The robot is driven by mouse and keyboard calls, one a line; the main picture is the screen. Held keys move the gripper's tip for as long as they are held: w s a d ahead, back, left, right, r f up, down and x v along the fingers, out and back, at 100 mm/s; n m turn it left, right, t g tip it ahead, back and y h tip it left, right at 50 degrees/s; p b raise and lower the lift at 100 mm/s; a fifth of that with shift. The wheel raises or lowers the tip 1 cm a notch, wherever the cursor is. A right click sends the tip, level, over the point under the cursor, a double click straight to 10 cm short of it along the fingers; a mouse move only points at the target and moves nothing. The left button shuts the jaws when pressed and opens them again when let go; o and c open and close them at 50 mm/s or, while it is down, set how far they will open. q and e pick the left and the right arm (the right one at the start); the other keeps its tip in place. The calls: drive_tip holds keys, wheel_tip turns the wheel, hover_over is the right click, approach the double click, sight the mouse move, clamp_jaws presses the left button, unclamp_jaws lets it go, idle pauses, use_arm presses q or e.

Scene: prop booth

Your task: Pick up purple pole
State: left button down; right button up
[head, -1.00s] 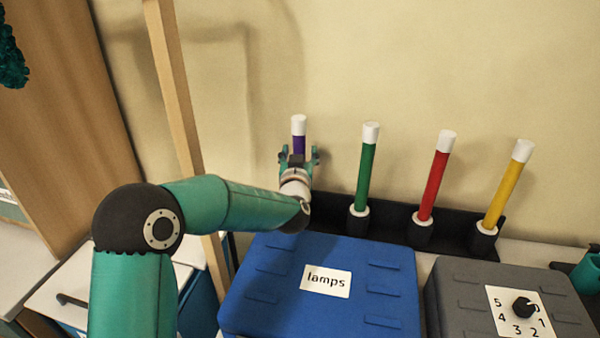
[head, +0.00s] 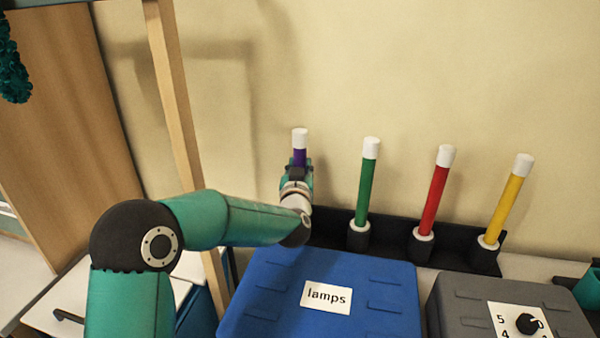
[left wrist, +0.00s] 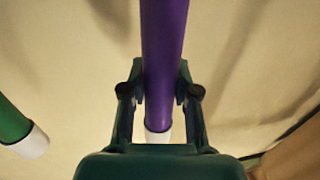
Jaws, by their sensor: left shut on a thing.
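The purple pole (head: 300,155) has a white top end and stands upright or nearly so at the left of a row of coloured poles. My left gripper (head: 298,172) is shut around it below the white end. In the left wrist view the purple pole (left wrist: 164,60) runs between the two fingers (left wrist: 160,100), with a white end showing low between them. The pole's lower end and its foot are hidden behind my gripper and arm in the head view, so I cannot tell whether it is seated. My right gripper is not in view.
Green (head: 367,185), red (head: 434,200) and yellow (head: 506,208) poles stand in dark holders on a black rack (head: 395,243) to the right. A blue box (head: 260,310) labelled "lamps" and a grey box (head: 460,295) with a dial are in front. A wooden post (head: 175,100) rises at left.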

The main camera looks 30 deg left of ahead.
use_arm(q)
wheel_tip(320, 180, up, 18)
drive_tip(key=p, duration=0.4)
hover_over(299, 130)
drive_tip(key=shift+w+f, duration=0.1)
drive_tip(key=shift+f, duration=0.1)
drive_tip(key=shift+r, duration=1)
drive_tip(key=shift+p, duration=0.45)
